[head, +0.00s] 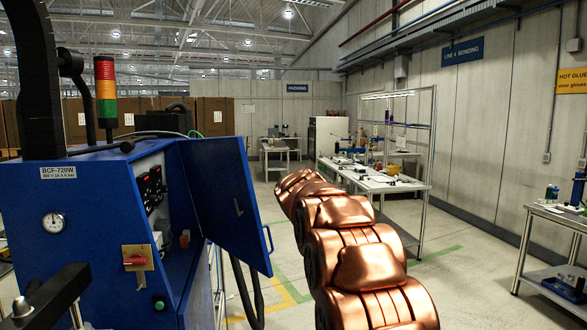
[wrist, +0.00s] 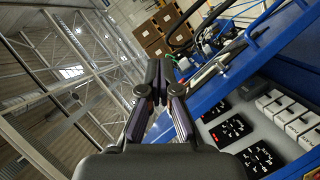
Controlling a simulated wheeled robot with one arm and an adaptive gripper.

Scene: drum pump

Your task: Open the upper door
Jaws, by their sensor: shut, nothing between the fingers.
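The upper door (head: 226,195) is a blue panel on the blue cabinet (head: 95,215) marked BCF-720W. It stands swung well out to the right, with its bar handle (head: 268,241) at the free edge. The cabinet's inside, with black controls (head: 154,187), is exposed. In the wrist view my gripper (wrist: 159,66) is shut and empty, with black dial modules (wrist: 231,128) and white switch blocks (wrist: 290,118) to its right. In the head view my gripper cannot be seen; my copper arm reaches toward the area behind the door.
A long workbench (head: 375,180) stands at the back right, and another table (head: 560,215) at the far right. Floor between them is clear.

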